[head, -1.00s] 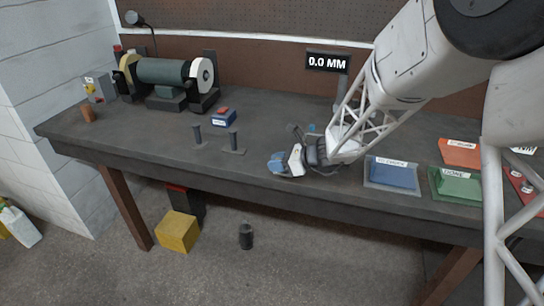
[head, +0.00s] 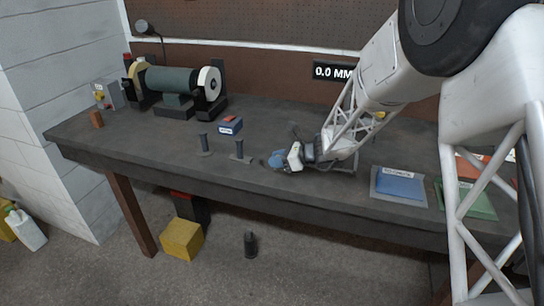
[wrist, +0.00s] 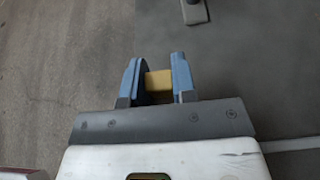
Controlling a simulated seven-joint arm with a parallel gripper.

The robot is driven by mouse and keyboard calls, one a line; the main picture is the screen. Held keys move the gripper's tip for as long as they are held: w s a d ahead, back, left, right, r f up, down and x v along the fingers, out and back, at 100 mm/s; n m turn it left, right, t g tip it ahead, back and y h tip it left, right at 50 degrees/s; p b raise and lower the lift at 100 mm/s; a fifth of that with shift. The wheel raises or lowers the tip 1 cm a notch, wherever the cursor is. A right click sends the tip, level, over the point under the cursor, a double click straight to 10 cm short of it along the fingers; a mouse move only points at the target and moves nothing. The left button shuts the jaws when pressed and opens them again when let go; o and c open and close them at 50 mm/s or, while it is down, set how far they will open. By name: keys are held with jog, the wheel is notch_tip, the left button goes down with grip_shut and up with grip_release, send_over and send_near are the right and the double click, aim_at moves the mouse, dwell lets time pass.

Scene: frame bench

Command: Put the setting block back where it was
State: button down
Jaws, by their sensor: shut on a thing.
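My gripper (wrist: 158,82) is shut on a yellow block (wrist: 158,87), which sits between its blue fingers in the wrist view. I take this to be the setting block. In the head view my gripper (head: 275,161) is low over the front part of the bench (head: 150,143), right of two dark posts. The block is hidden there by the fingers. Whether it touches the bench cannot be told.
The dark posts (head: 204,146) (head: 240,153) stand on flat feet. A bench grinder (head: 172,82) is at back left. Blue (head: 399,185) and green (head: 470,203) trays lie right. A display (head: 332,72) is partly covered.

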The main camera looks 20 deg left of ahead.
jog(key=w+a, duration=0.1)
jog(key=w, duration=0.1)
jog(key=w+a, duration=0.1)
jog(key=w, duration=0.2)
jog(key=w+a, duration=0.2)
jog(key=shift+w+a+f, duration=0.1)
jog(key=shift+w+f, duration=0.05)
jog(key=shift+f, duration=0.25)
jog(key=shift+f, duration=1.75)
jog(key=c, duration=0.9)
grip_release()
jog(key=shift+f, duration=0.15)
jog(key=shift+r, duration=0.2)
jog(key=v, duration=1.2)
jog(key=shift+f, duration=0.1)
